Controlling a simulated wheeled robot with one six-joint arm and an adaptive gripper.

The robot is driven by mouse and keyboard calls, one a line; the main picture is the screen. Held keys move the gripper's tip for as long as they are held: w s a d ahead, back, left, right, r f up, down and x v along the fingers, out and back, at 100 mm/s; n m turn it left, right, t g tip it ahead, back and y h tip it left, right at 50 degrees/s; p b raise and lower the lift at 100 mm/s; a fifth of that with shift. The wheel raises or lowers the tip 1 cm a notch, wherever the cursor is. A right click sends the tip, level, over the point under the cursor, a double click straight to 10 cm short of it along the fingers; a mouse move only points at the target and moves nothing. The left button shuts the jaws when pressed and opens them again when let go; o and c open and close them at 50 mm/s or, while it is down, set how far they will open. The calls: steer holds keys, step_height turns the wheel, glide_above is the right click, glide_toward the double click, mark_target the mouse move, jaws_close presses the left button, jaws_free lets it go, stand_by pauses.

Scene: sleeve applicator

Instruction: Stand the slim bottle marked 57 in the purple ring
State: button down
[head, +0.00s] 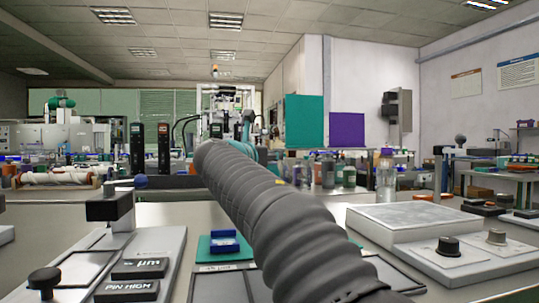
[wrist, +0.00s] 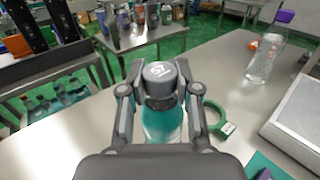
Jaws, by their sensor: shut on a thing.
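My gripper (wrist: 160,88) is shut on a bottle with teal contents (wrist: 161,124) and a grey cap. The cap carries a white mark that looks like 57 turned upside down. The bottle is upright or nearly so between the fingers; its base is hidden, so I cannot tell whether it touches the table. A green ring (wrist: 221,113) with a small white label lies on the table just right of the gripper. No purple ring shows clearly in either view. In the head view my arm hides the gripper and the bottle.
A clear bottle (wrist: 265,58) stands at the back right of the table (wrist: 222,62); it also shows in the head view (head: 386,176). A grey flat-topped device with knobs (head: 447,247) is on the right. Another device (head: 140,268) is on the left. Bare tabletop lies around the ring.

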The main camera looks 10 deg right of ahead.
steer(key=shift+f, duration=0.3)
steer(key=shift+c, duration=1.3)
jaws_free()
steer(key=shift+r+p, duration=4.5)
steer(key=shift+p, duration=0.45)
